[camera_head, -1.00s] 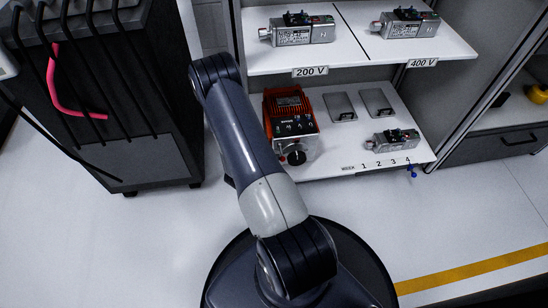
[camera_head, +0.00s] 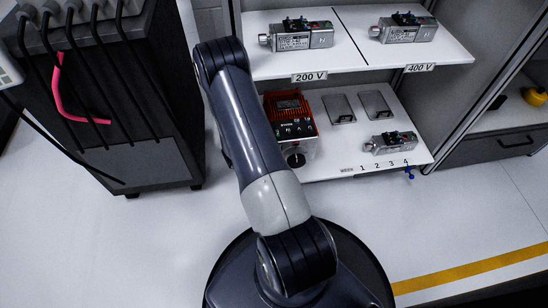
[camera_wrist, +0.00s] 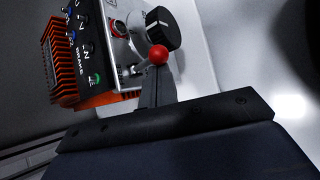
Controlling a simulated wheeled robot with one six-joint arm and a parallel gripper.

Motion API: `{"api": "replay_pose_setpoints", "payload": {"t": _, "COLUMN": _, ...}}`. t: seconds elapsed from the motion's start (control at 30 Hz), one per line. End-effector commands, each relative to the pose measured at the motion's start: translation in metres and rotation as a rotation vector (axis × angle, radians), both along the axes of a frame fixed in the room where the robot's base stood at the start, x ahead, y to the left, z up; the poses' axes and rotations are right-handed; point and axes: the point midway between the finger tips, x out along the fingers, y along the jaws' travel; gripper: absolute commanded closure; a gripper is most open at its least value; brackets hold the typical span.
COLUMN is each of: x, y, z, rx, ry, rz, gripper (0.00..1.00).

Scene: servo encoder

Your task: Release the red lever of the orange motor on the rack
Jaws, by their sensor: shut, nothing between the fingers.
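The orange-finned box (camera_head: 288,104) stands on the lower rack shelf, its left side partly behind my arm. The wrist view shows its orange fins (camera_wrist: 64,65), a dark panel with coloured sockets and the word BRAKE, and a large black knob (camera_wrist: 165,30). A lever with a red ball (camera_wrist: 158,54) stands out beside the knob. My gripper (camera_wrist: 156,75) is shut, with its fingertips right at the red ball in the picture. I cannot tell whether they touch it. In the head view my gripper is hidden behind my arm.
A dark cabinet (camera_head: 140,158) with cables stands at the left. The floor in front of the rack is clear.

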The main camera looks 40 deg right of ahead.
Motion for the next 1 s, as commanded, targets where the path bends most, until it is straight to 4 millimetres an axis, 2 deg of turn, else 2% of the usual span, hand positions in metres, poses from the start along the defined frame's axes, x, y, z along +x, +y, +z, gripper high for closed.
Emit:
{"api": "replay_pose_setpoints", "payload": {"t": 0.27, "x": 0.000, "y": -0.001, "z": 0.001, "rx": -0.002, "ry": 0.000, "rz": -0.001, "gripper": 1.00}}
{"api": "replay_pose_setpoints", "payload": {"t": 0.6, "x": 0.000, "y": -0.001, "z": 0.016, "rx": -0.004, "ry": 0.000, "rz": -0.001, "gripper": 1.00}}
{"api": "replay_pose_setpoints", "payload": {"t": 1.0, "x": -0.001, "y": -0.001, "z": 0.021, "rx": -0.007, "ry": -0.001, "rz": -0.005, "gripper": 1.00}}
